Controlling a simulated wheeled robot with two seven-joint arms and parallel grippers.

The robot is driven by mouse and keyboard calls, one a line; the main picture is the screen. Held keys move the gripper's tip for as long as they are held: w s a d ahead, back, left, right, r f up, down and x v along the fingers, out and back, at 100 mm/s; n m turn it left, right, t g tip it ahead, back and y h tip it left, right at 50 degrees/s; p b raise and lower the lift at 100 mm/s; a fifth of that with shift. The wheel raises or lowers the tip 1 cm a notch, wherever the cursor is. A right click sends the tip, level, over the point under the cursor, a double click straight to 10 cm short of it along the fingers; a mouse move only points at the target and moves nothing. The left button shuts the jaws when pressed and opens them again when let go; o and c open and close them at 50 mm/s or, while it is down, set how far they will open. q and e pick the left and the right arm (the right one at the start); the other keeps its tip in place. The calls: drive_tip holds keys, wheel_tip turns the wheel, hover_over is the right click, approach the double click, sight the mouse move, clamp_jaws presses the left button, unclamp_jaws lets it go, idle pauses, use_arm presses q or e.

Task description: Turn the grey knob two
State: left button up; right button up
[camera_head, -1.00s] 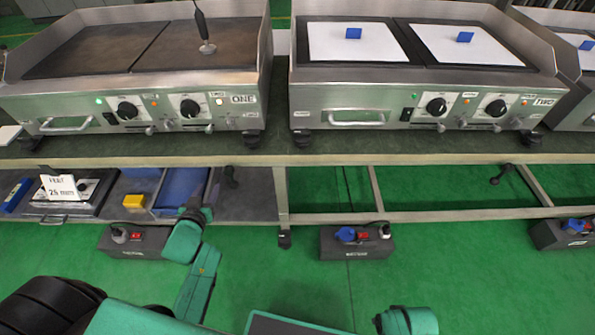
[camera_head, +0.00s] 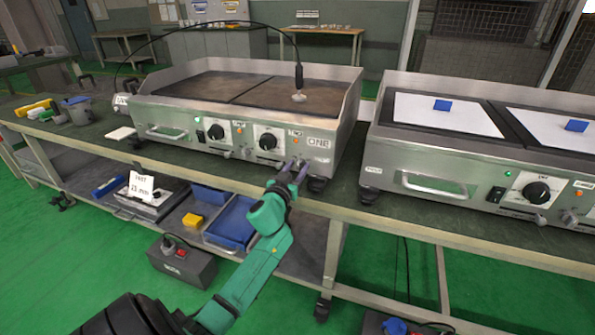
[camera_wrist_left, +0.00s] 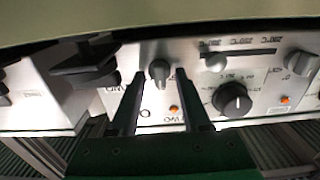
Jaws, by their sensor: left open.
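The grey knob (camera_wrist_left: 159,72) sits on the steel front panel of the griddle marked ONE (camera_head: 318,143), near the TWO label. In the left wrist view the panel appears upside down. My left gripper (camera_head: 296,163) is at the right end of that panel. It is open, and in the wrist view its fingertips (camera_wrist_left: 160,75) stand on either side of the grey knob, with a gap visible on each side. In the head view the fingers mostly hide this knob. My right gripper is not in view.
A second griddle (camera_head: 450,150) stands to the right on the same bench. A probe (camera_head: 299,78) stands on the first griddle.

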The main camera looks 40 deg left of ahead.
use_arm(q)
drive_tip(key=shift+w, duration=0.15)
clamp_jaws()
